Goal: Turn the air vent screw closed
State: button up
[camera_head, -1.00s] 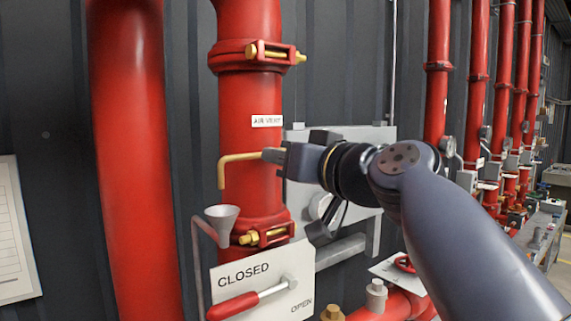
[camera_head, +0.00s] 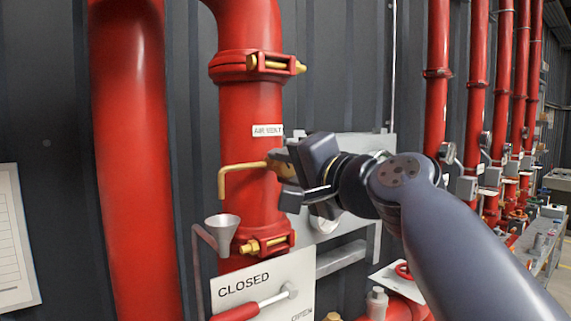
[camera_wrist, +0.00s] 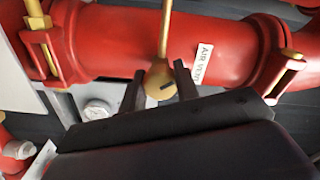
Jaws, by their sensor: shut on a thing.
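In the head view my gripper (camera_head: 284,165) meets the vent on the right side of the red pipe (camera_head: 251,110). The brass vent tube (camera_head: 235,167) runs left from there and bends down above a grey funnel (camera_head: 222,226). The screw itself is mostly hidden by my gripper in the head view. The "AIR VENT" label (camera_head: 267,130) is just above.
A white sign (camera_head: 250,275) reading CLOSED and OPEN, with a red-handled lever, hangs below. Grey panels stand behind my gripper. Brass clamp bolts (camera_head: 264,245) stick out from the pipe below the vent. Another thick red pipe (camera_head: 130,150) stands at left.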

jog(key=m+p, duration=0.1)
jog(key=m, duration=0.3)
jog(key=shift+m+p, duration=0.8)
jog(key=shift+m, duration=0.9)
jog(key=o, duration=1)
jog(key=shift+b+v, duration=1.65)
jog(key=shift+v, duration=3.8)
